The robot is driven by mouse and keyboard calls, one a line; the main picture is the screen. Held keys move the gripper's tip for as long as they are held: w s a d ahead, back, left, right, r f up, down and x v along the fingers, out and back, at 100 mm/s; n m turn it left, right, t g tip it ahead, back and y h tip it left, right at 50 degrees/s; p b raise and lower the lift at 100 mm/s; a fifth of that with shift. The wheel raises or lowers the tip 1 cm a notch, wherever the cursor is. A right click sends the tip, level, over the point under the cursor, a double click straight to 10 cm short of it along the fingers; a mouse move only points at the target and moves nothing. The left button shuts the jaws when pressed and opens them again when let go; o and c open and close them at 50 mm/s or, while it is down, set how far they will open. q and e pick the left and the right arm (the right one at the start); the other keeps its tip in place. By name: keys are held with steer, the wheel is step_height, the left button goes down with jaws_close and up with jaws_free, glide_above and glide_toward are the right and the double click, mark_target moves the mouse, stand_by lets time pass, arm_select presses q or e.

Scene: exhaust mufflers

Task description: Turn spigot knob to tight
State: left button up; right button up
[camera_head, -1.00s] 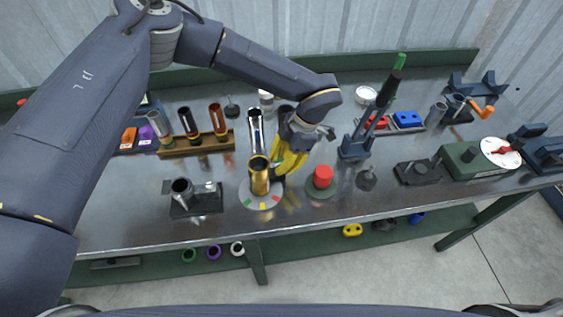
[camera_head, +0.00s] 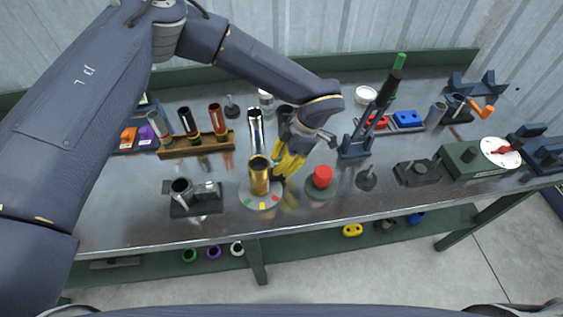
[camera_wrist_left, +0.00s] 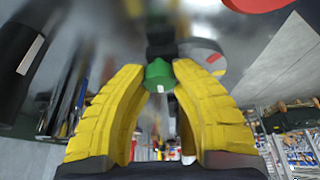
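The green spigot knob (camera_wrist_left: 158,76), with a white mark on its near side, shows in the left wrist view between the fingertips of my left gripper (camera_wrist_left: 160,72). Both yellow fingers appear to touch the knob's sides. In the head view my left gripper (camera_head: 278,174) points down beside the upright gold cylinder (camera_head: 259,182). This cylinder stands on a round dial plate (camera_head: 262,205) with green, yellow and red marks. The knob is hidden there behind the fingers or the cylinder. Part of a marked disc (camera_wrist_left: 203,60) shows beyond the knob. My right gripper is out of view.
A red dome button (camera_head: 322,176) stands just right of the gripper. A clamp stand (camera_head: 191,198) is to the left, a wooden rack (camera_head: 195,146) with tubes behind it. A tall toggle clamp (camera_head: 357,146) and a green gauge box (camera_head: 466,160) are to the right.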

arm_select(q)
steer(key=o, duration=0.3)
steer(key=shift+a, duration=0.15)
steer(key=shift+r, duration=0.1)
steer(key=shift+d+r, duration=0.25)
steer(key=v, duration=1.1)
steer(key=shift+r, duration=0.15)
